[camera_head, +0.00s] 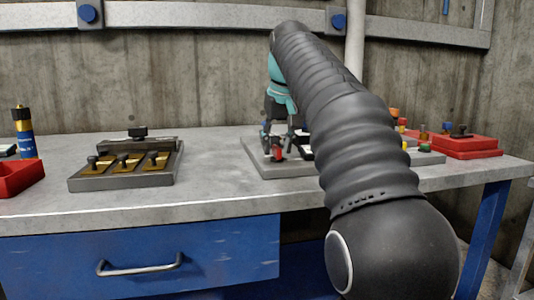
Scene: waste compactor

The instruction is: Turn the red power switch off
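A small red switch (278,153) stands on a grey panel plate (256,150) on the workbench, in the middle of the camera_head view. My gripper (278,142) points down over this plate, close to the red switch. Its two dark fingers look apart, one on each side of the red part. I cannot tell whether a finger touches the switch. My dark ribbed arm hides the right part of the plate and some of what is mounted there.
A grey block with several brass-plated levers (75,185) sits to the left on the bench (215,190). A blue drawer (220,250) is below. The bench between block and plate is clear.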

